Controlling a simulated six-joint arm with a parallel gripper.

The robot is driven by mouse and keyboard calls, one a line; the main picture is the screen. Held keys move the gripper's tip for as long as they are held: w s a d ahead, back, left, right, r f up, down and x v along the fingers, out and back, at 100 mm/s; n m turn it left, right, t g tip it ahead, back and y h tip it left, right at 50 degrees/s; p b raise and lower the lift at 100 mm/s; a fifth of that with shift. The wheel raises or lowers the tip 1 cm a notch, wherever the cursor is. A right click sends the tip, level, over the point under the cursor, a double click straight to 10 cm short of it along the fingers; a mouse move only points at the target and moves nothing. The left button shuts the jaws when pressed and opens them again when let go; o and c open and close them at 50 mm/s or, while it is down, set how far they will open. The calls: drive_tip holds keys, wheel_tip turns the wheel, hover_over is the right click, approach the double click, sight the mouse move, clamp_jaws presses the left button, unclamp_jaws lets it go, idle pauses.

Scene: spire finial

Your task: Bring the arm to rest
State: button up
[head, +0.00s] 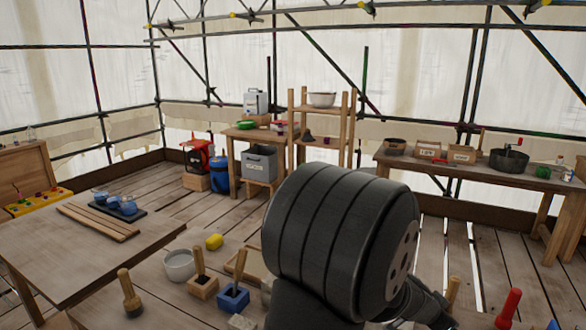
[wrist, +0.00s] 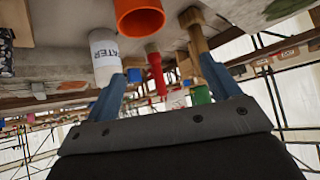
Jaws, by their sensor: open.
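My gripper (wrist: 162,68) is open in the wrist view, with its two blue-grey fingers spread wide and nothing held between them. The wrist view is tilted, with the bench top along its upper edge. Beyond the fingers are a white container marked WATER (wrist: 105,50), an orange cup (wrist: 139,18), a red-handled tool (wrist: 156,70) and a wooden handle (wrist: 194,30). They appear apart from the fingers, though the left fingertip overlaps the container in view. In the head view my dark arm fills the lower middle and hides part of the bench. The fingers cannot be made out there.
On the near bench stand a white bowl (head: 179,266), a yellow piece (head: 214,241), a wooden block (head: 202,287), a blue block (head: 233,299) and a wooden-handled tool (head: 130,296). A red handle (head: 508,308) rises at lower right. Open plank floor lies behind.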

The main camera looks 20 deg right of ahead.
drive_tip(key=shift+w+a, duration=0.25)
drive_tip(key=shift+w, duration=0.2)
drive_tip(key=shift+w+a, duration=0.2)
drive_tip(key=shift+w, duration=0.25)
